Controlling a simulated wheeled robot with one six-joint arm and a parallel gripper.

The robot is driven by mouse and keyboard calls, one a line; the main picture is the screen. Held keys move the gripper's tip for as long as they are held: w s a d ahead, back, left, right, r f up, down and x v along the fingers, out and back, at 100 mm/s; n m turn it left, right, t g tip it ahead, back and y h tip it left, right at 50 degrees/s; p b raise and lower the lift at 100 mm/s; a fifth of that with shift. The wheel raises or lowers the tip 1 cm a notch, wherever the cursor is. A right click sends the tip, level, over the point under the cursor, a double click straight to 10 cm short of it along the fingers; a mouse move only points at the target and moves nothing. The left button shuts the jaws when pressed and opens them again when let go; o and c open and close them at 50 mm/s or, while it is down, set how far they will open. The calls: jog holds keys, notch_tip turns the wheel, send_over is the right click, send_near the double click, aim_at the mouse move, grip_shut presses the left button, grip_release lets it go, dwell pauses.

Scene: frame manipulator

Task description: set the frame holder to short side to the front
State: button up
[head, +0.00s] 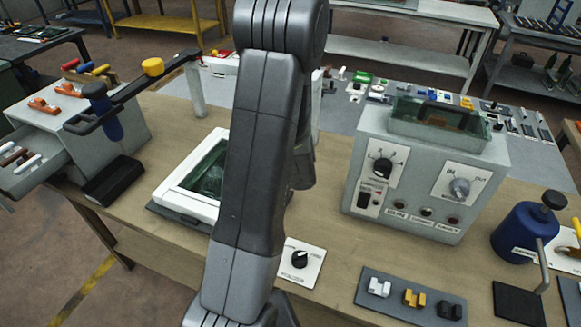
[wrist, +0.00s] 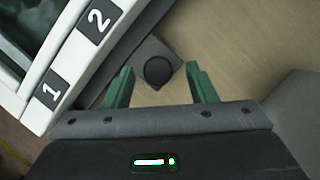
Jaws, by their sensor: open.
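The frame holder shows in the head view as a white frame (head: 185,206) around a dark green pane, on a dark base, left of my arm. My arm hides its right part. In the wrist view the white frame (wrist: 72,62) lies slantwise at the upper left, with dark labels 1 and 2 on its side. A round black knob (wrist: 158,71) sits on a dark tab of the base. My gripper (wrist: 160,70) has green fingers and is open, with one fingertip on each side of the knob in the picture. I cannot tell whether they touch it. The head view hides the fingers.
A grey control box (head: 405,205) with a clear-sided top stands to the right. A small dial plate (head: 301,262) and a dark tray (head: 410,300) of small blocks lie in front. A drawer cabinet (head: 100,140) and a black lever arm (head: 130,92) are at the left.

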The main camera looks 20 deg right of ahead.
jog(key=v, duration=1.2)
dwell(0.3)
jog(key=shift+x, duration=6.9)
jog(key=shift+s, duration=0.1)
jog(key=shift+r, duration=0.1)
